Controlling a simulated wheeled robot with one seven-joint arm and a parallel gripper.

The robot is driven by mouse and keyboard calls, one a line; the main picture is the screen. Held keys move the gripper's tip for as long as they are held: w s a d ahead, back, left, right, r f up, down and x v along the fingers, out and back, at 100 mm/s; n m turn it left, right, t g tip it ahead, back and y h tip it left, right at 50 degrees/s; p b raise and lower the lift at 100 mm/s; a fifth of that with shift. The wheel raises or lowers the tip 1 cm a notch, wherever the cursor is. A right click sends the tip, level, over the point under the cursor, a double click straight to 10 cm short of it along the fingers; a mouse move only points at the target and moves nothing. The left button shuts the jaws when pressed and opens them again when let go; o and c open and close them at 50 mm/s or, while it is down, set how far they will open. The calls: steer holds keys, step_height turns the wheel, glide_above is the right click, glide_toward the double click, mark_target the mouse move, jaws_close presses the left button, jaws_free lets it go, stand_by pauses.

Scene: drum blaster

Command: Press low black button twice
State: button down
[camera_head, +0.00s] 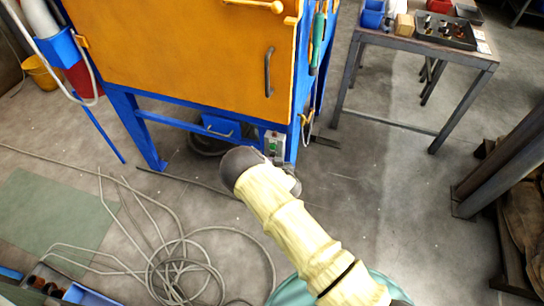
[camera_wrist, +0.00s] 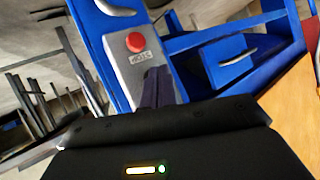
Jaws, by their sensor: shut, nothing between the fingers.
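A grey control box (camera_head: 273,142) is fixed to the blue front leg of the orange cabinet in the head view. A small green spot shows on it. In the wrist view the grey box (camera_wrist: 132,66) shows a red button (camera_wrist: 135,42) beside a label that reads STOP, tilted and upside down. My gripper (camera_wrist: 157,74) is shut and empty, its dark fingertips in front of the box, beside the label. I cannot tell whether they touch it. No black button can be made out; the fingers hide part of the box. In the head view my arm hides the fingers.
The orange cabinet (camera_head: 190,45) stands on a blue frame (camera_head: 150,135), with a small blue box (camera_head: 221,126) under it. A metal table (camera_head: 425,47) with trays stands at the right. A coiled hose (camera_head: 185,270) lies on the floor at the left.

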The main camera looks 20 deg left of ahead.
steer(key=shift+w, duration=0.55)
stand_by(0.4)
steer(key=shift+s, duration=1.1)
steer(key=shift+s+p, duration=0.1)
steer(key=shift+p, duration=0.2)
steer(key=shift+s+a+p, duration=0.2)
steer(key=shift+s+p, duration=0.55)
steer(key=shift+s, duration=1.65)
stand_by(2.6)
